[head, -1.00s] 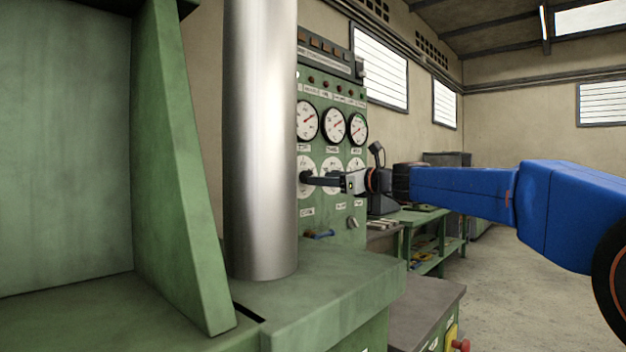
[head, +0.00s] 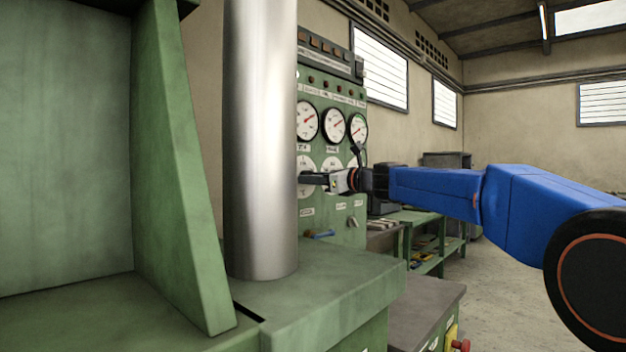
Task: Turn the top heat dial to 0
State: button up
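A green control panel (head: 320,90) stands behind the steel column and carries three round gauges with red needles. Below them is a row of white-faced dials; the middle one (head: 332,164) shows partly above my gripper. My gripper (head: 306,178) reaches leftward to the leftmost lower dial (head: 305,190), its fingertips in front of or at that dial's centre. The steel column hides the dial's left edge. The fingers are seen side-on and small, so I cannot tell whether they touch or grip the knob. The dial's reading is too small to make out.
The tall steel column (head: 260,140) and green machine frame (head: 180,170) fill the left side. A blue-handled lever (head: 321,234) and small knobs sit low on the panel. A green workbench (head: 425,225) stands behind my blue arm. Open floor lies at right.

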jog(key=shift+n, duration=0.3)
jog(key=shift+f+n, duration=0.1)
jog(key=shift+n, duration=17.6)
jog(key=o, duration=1)
